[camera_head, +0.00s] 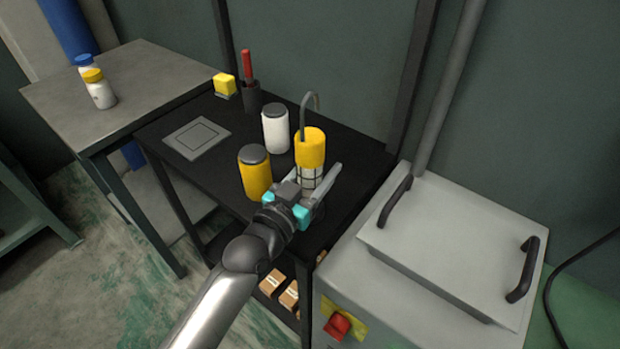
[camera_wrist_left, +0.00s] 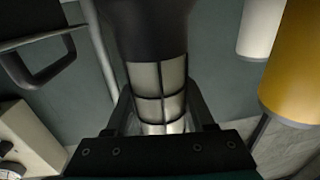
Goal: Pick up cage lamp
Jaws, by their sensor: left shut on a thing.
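The cage lamp (camera_head: 310,148) has a yellow cap, a grey hook on top and a pale caged lower part. It is upright at the right side of the black table (camera_head: 225,165). My left gripper (camera_head: 311,186) is shut on the caged part, one finger on each side. In the left wrist view the pale cage of the lamp (camera_wrist_left: 158,85) with dark bars lies between the fingers, below a dark section. The lamp's lower end is hidden by the gripper, so I cannot tell whether it touches the table. My right gripper is not in view.
A yellow canister (camera_head: 254,172) stands close left of the lamp, a white canister (camera_head: 275,130) behind it. A red-handled tool (camera_head: 247,68) in a dark holder and a yellow block (camera_head: 224,84) are at the back. A grey lidded machine (camera_head: 440,250) stands at right.

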